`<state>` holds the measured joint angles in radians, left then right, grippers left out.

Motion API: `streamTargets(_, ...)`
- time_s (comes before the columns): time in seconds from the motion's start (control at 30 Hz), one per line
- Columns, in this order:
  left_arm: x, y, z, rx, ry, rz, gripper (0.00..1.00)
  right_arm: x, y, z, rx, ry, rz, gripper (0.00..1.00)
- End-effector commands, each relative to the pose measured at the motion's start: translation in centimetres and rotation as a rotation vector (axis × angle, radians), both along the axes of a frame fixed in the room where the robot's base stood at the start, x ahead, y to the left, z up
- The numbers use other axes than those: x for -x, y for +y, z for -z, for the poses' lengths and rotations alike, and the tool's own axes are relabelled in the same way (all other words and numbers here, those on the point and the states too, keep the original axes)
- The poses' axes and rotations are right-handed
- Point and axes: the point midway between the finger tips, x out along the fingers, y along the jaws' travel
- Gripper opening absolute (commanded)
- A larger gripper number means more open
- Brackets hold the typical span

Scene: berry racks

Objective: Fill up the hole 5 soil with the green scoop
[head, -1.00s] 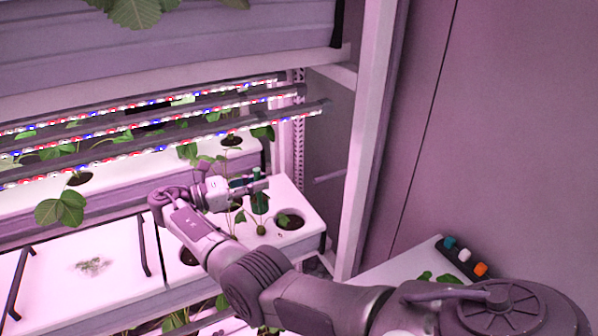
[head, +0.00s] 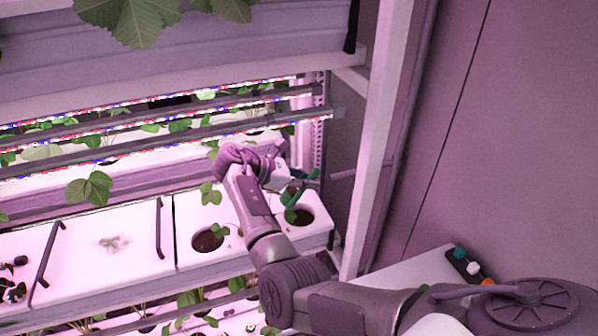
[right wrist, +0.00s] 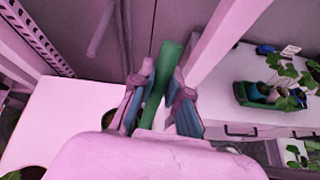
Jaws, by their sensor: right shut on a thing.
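My right gripper (head: 287,180) is shut on the green scoop (head: 293,195), above the right end of the white planter tray (head: 258,222). The right wrist view shows the green handle (right wrist: 166,70) between the fingers (right wrist: 158,100). In the head view the scoop is tilted, close over the round soil hole (head: 300,217) at the tray's right end; touching or apart cannot be told. Another soil hole (head: 207,241) lies to the left, with a small plant at its edge. The scoop's bowl contents cannot be made out. My left gripper is not in view.
A light bar (head: 250,125) runs close behind my gripper. A white rack post (head: 367,150) stands to the right. A covered tray with black handles (head: 158,228) is at left. In the wrist view a green container (right wrist: 258,98) sits on a white surface at right.

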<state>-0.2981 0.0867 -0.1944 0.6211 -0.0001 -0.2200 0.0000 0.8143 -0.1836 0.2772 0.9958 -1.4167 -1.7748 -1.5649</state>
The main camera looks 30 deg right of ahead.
Motion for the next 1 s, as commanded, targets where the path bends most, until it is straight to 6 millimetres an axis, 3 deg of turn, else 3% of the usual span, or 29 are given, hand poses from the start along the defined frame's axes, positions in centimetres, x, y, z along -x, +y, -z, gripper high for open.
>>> streamTargets(0.17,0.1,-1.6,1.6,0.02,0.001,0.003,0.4,0.7,-1.1,1.9,-0.165,-0.089,0.003,0.0)
streamTargets(0.5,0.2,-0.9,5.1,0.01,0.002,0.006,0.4,1.5,-2.8,3.6,-0.389,-0.208,0.0,0.0)
streamTargets(0.6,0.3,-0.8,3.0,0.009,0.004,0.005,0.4,1.7,-3.0,3.0,-0.437,-0.227,-0.001,0.0)
streamTargets(1.0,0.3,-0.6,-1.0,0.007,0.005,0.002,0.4,2.2,-4.0,4.9,-0.633,-0.329,0.001,0.0)
